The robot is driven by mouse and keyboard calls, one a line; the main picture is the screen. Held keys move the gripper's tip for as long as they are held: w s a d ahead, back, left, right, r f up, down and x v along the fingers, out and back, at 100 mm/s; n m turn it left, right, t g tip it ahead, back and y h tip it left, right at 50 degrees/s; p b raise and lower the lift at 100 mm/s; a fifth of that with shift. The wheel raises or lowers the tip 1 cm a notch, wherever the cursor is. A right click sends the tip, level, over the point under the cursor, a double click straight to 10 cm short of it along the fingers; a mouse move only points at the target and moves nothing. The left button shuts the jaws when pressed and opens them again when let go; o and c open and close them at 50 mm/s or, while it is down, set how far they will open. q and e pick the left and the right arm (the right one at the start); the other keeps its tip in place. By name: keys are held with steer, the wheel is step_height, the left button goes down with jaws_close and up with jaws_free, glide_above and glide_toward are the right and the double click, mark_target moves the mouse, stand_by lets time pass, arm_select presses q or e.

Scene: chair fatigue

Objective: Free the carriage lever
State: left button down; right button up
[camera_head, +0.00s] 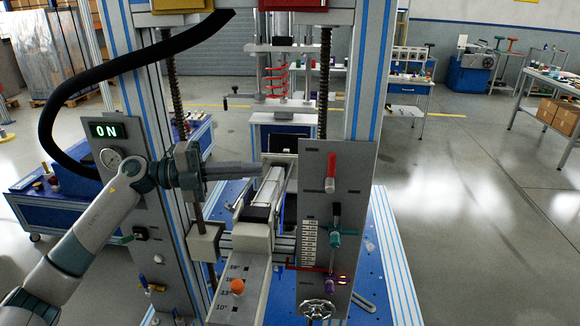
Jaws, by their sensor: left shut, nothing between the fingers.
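My left arm comes in from the left, and its left gripper (258,169) is shut and empty, pointing right in front of the machine's frame. The carriage lever cannot be told for sure among several handles. A red-handled lever (330,172) stands upright on the grey right panel (350,190). Below it is a black and teal handle (336,228). An orange knob (238,286) sits on a sloping plate (243,305) marked with inch sizes. The gripper is left of the red lever and apart from it, and above the orange knob. My right gripper is out of view.
A left panel (110,190) carries a lit ON display (107,130) and a round gauge (112,158). Threaded rods and blue-striped posts stand around the gripper. A handwheel (316,310) is at the bottom. Open floor (470,220) lies to the right.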

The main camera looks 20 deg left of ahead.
arm_select(q)
steer(key=p, duration=0.7)
glide_toward(331, 171)
steer(key=w+d, duration=0.1)
steer(key=w+d+r, duration=0.1)
steer(key=w+d, duration=0.1)
steer(key=shift+d, duration=0.2)
steer(key=shift+w+d+f, duration=0.15)
steer(key=shift+w+d, duration=0.15)
steer(key=shift+d, duration=0.3)
steer(key=shift+a, duration=0.1)
